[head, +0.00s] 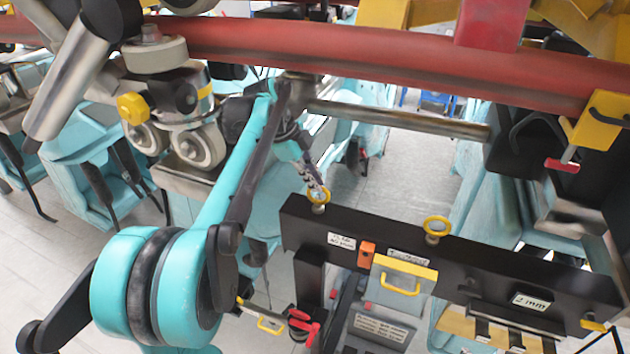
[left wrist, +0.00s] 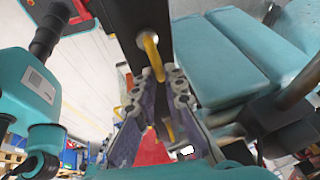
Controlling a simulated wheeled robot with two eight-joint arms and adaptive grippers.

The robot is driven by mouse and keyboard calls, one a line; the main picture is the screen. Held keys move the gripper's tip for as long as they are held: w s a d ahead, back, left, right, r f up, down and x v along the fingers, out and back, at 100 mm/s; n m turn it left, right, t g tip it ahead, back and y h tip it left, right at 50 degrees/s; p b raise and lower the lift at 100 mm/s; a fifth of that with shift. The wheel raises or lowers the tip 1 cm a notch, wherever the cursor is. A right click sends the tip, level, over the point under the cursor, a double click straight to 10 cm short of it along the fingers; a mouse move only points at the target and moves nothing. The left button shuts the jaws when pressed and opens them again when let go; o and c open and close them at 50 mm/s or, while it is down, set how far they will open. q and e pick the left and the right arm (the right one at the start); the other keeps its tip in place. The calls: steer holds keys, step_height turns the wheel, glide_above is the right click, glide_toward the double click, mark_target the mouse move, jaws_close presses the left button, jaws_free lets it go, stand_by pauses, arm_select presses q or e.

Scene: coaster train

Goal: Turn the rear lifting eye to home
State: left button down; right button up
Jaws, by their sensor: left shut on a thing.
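Two yellow ring-shaped lifting eyes stand on the top edge of a long black beam (head: 375,247). My left gripper (head: 317,187) comes down on the left eye (head: 319,197) and is shut on its ring. In the left wrist view this yellow ring (left wrist: 152,52) sits between the grey-purple fingers, seen nearly edge-on. The other eye (head: 437,227) stands free to the right, with its ring showing open. Which eye is the rear one is not labelled legibly. My right gripper is not in view.
A red rail (head: 330,52) and a metal bar (head: 400,119) cross above the beam. A wheel assembly (head: 200,145) hangs at the left. A yellow-handled panel (head: 404,276) and a red clamp (head: 303,325) are below the eyes. Grey floor shows behind.

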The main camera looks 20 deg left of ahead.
arm_select(q)
steer(key=shift+m, duration=0.6)
steer(key=shift+g, duration=0.3)
steer(key=c, duration=1.6)
jaws_free()
steer(key=v, duration=1.2)
steer(key=shift+a, duration=0.25)
steer(key=shift+f, duration=0.1)
